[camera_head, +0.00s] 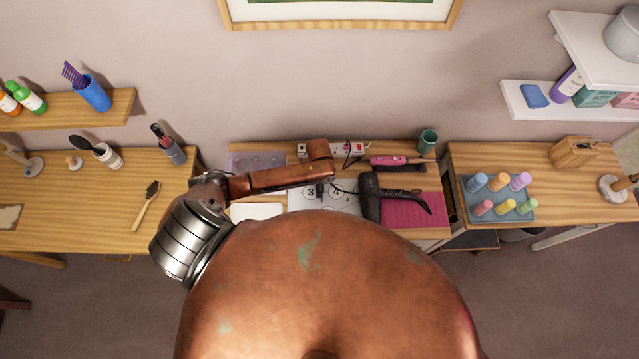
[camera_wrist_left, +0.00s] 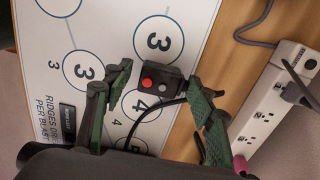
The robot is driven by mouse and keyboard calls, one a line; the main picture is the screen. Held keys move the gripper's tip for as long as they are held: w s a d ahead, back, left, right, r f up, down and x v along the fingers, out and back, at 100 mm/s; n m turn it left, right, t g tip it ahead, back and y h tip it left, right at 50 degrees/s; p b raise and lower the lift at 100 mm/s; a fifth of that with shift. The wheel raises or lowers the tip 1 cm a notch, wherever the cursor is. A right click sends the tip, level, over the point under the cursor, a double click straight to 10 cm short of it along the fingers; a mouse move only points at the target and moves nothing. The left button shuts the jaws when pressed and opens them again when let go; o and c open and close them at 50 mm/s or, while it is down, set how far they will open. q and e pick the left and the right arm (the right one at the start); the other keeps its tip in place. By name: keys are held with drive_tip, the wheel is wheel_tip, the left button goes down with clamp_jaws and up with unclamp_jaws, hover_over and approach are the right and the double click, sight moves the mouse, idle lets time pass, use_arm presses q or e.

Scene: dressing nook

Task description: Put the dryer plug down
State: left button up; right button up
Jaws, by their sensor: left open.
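The dryer plug (camera_wrist_left: 165,84) is a dark block with a red and a grey button and a black cord. In the left wrist view it rests on or just above a white board (camera_wrist_left: 100,30) with numbered circles. My left gripper (camera_wrist_left: 158,80) is open, with one green-padded finger on each side of the plug and gaps between. In the head view the plug (camera_head: 320,189) shows small and dark below the end of my left arm, by the circles marked 3 and 4. The black hair dryer (camera_head: 372,197) lies to its right. My right gripper is out of view.
A white power strip (camera_wrist_left: 268,110) lies beside the board; it also shows at the back in the head view (camera_head: 355,149). A pink styling tool (camera_head: 388,160), a magenta mat (camera_head: 405,213) and a green cup (camera_head: 427,141) are to the right. A clear tray (camera_head: 250,160) is left.

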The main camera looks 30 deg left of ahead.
use_arm(q)
wheel_tip(320, 180, up, 13)
drive_tip(key=shift+r, duration=0.15)
idle(0.4)
idle(0.5)
